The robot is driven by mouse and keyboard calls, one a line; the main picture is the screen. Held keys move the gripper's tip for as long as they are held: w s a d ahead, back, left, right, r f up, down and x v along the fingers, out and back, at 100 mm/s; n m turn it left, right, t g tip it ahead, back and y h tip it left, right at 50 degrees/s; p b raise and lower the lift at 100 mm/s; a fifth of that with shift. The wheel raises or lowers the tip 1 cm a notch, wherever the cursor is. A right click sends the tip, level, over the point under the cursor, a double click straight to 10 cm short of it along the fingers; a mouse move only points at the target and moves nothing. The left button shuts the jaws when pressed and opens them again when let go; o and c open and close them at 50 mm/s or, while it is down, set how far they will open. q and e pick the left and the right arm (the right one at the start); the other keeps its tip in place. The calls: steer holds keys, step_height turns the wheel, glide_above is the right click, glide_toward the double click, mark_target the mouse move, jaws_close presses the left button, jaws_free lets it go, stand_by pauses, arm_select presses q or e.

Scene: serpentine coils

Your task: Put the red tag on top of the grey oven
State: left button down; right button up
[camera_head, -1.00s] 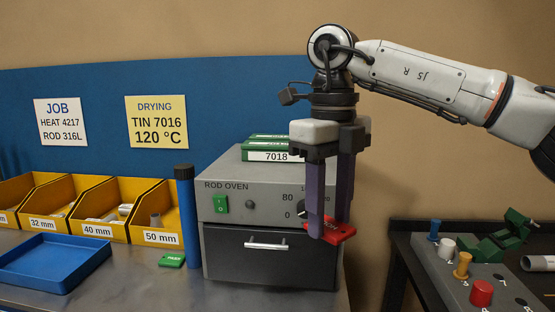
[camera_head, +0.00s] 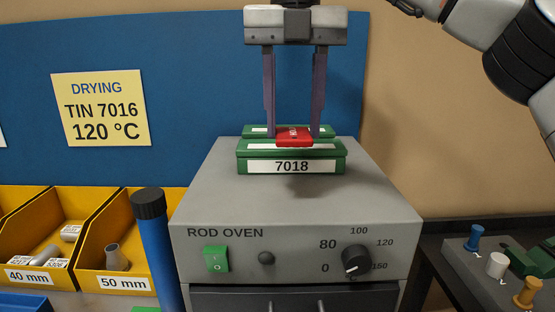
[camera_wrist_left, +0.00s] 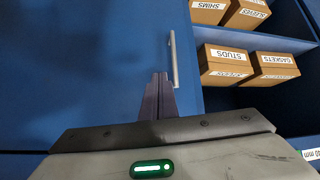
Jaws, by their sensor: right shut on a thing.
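The red tag (camera_head: 294,137) is between the fingertips of my right gripper (camera_head: 293,133), which is shut on it. The grey oven (camera_head: 205,192), labelled ROD OVEN, stands in the middle of the head view. Green tins (camera_head: 291,160), one marked 7018, lie on its top. The tag appears over the tins; I cannot tell whether it touches them. My left gripper (camera_wrist_left: 158,96) is shut, with nothing seen in it, in front of a blue cabinet in the left wrist view.
Yellow bins (camera_head: 110,245) and a blue cylinder with a dark cap (camera_head: 156,245) stand left of the oven. A bench with colored pegs (camera_head: 495,265) is at the right. The oven top's front is bare. The left wrist view shows boxes on shelves (camera_wrist_left: 222,60).

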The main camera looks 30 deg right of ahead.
mark_target(298, 134)
steer(key=f, duration=0.2)
steer(key=s+f, duration=0.1)
steer(key=f, duration=0.1)
steer(key=shift+w+f, duration=0.1)
steer(key=shift+f, duration=2.6)
steer(key=o, duration=1.1)
steer(key=shift+c, duration=0.2)
steer(key=shift+r, duration=0.1)
step_height(298, 134, up, 12)
steer(key=shift+r, duration=0.1)
